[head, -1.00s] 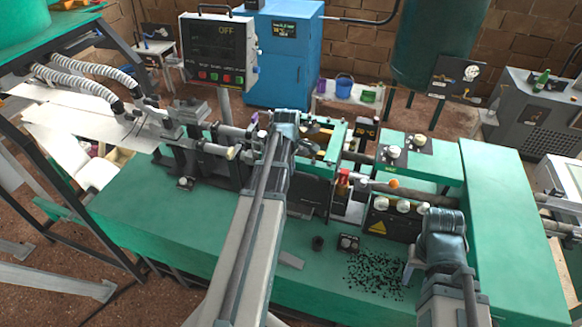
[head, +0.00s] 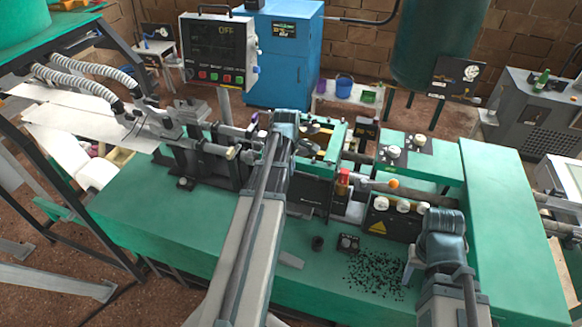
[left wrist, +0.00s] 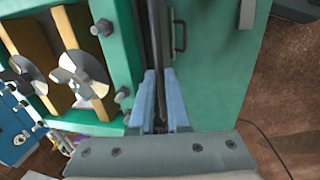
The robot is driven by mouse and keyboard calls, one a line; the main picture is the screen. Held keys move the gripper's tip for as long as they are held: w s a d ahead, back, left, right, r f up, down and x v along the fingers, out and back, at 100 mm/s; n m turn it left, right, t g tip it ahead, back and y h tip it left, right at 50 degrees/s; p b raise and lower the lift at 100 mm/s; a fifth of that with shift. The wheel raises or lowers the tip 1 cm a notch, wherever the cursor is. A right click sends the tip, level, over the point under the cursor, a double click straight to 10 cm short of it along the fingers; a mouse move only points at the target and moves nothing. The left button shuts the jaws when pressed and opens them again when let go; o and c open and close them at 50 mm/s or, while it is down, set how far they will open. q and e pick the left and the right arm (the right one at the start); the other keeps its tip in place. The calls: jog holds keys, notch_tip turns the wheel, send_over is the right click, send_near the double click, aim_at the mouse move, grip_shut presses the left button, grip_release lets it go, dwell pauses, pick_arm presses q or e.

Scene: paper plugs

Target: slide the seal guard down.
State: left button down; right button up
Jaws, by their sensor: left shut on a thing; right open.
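The seal guard appears to be the dark plate (head: 310,192) on the front of the green frame, in the middle of the machine. In the left wrist view its dark edge (left wrist: 157,50) runs up between the fingers. My left gripper (left wrist: 159,76) is shut on this edge with two light-blue fingers. In the head view these fingers are hidden behind my own left wrist. My right gripper (head: 410,268) is open, low over the green machine bed, away from the guard.
The green frame (left wrist: 120,60) with wing bolts stands close left of the fingers. A black handle (left wrist: 180,36) is close on the right. A red-topped part (head: 343,178) and white knobs (head: 403,206) stand right of the guard. Black granules (head: 375,275) lie on the bed.

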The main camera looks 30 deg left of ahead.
pick_arm(q)
notch_tip(320, 180, down, 6)
jog(key=b, duration=0.6)
jog(key=c, duration=0.9)
grip_release()
jog(key=shift+r, duration=0.1)
jog(key=r+p, duration=0.4)
jog(key=s+r+p, duration=0.1)
jog(key=r+p, duration=0.4)
jog(key=s+r+p, duration=0.1)
jog(key=r+p, duration=0.3)
jog(key=shift+s+d+r+p, duration=0.2)
jog(key=shift+s+d+p, duration=0.05)
jog(key=shift+d+p, duration=0.1)
